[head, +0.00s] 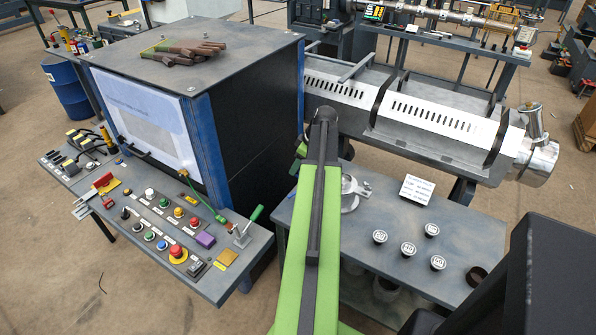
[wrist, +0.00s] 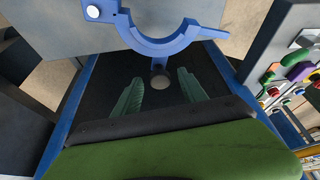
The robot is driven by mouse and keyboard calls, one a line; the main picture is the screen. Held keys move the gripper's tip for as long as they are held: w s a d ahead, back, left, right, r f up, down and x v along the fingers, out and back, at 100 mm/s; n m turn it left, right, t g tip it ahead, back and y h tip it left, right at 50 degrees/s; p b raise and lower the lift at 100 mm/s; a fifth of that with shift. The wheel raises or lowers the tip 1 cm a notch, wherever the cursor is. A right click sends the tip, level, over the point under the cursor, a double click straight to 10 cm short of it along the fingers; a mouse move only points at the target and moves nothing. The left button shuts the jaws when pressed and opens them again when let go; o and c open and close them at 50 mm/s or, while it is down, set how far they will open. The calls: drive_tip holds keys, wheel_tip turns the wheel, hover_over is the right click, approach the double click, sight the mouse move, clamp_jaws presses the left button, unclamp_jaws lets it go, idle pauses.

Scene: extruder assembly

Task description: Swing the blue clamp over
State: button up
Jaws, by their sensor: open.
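The blue clamp (wrist: 160,47) is a half ring at the top of the wrist view, its curve bulging toward my gripper. A pale round bolt head (wrist: 93,12) is at its left end, and a flat tab (wrist: 215,33) sticks out at its right end. My gripper (wrist: 160,78) has its two green ribbed fingers spread apart and empty, just below the middle of the curve. A small dark knob (wrist: 160,67) is between the fingertips and the clamp. I cannot tell whether anything touches. In the head view my arm hides the gripper and most of that area.
A grey table (head: 465,230) holds several round white-topped pieces (head: 409,248), a small sign (head: 417,190) and a silvery ring-shaped part (head: 352,192) beside my arm. An extruder barrel (head: 420,105) stands behind.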

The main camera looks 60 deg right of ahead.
drive_tip(key=shift+r, duration=0.1)
clamp_jaws()
idle(1.0)
drive_tip(key=shift+d, duration=0.15)
